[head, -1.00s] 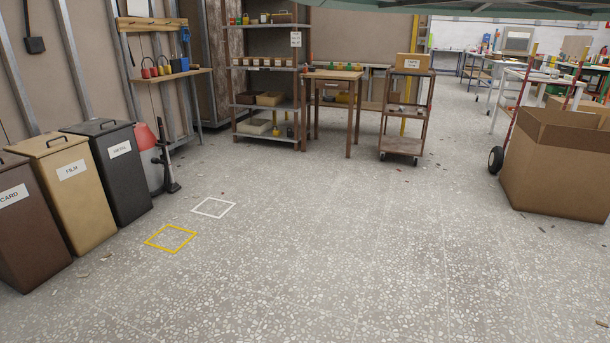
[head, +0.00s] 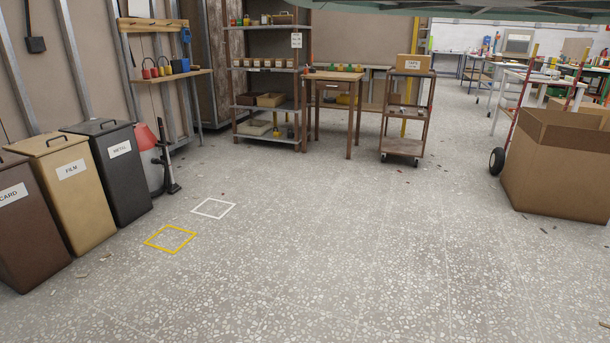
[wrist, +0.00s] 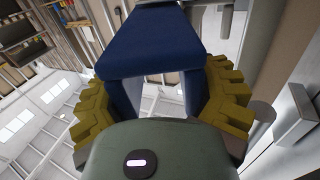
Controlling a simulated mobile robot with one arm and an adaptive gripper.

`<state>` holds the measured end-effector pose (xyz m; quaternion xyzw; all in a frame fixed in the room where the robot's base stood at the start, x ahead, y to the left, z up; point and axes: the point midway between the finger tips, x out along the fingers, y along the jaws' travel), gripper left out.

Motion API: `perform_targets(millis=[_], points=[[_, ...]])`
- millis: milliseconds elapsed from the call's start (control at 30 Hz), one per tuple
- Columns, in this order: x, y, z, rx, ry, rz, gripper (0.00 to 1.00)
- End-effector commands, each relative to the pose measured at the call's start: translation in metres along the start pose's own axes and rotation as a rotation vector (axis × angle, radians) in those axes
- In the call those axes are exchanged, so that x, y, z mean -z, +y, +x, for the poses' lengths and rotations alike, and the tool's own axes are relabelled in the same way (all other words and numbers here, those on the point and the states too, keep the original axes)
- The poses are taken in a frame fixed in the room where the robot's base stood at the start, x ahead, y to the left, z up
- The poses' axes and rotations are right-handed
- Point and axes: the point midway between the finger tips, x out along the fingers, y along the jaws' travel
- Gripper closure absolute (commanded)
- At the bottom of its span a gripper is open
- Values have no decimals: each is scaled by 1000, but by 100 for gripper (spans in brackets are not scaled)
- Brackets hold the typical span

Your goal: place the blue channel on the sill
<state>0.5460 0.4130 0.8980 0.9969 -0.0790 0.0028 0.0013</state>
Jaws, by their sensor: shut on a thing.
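The blue channel (wrist: 150,42) is in the wrist view, a dark blue piece with a broad flat face and side walls. My gripper (wrist: 160,95) has its yellow ridged fingers on either side of the channel and is shut on it. The channel reaches away from the gripper toward the top of the picture. Neither the channel nor my gripper shows in the head view. I cannot make out a sill for certain in either view.
Pale panels (wrist: 294,113) stand close on the right in the wrist view. In the head view, bins (head: 72,185) line the left, a cardboard box (head: 555,170) stands right, and shelves (head: 268,108) and a trolley (head: 403,145) stand behind. The middle floor is clear.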

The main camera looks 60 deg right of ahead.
Motion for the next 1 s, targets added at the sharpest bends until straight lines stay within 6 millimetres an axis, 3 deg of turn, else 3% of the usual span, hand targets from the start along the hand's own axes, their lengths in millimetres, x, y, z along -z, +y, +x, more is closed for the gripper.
perform_targets(millis=[467,500,667,1000], points=[[-5,-2,-1,1,0,3,71],[-4,-2,-1,1,0,3,30],[-4,-2,-1,0,0,2,13],[-1,-1,0,-1,0,1,12]])
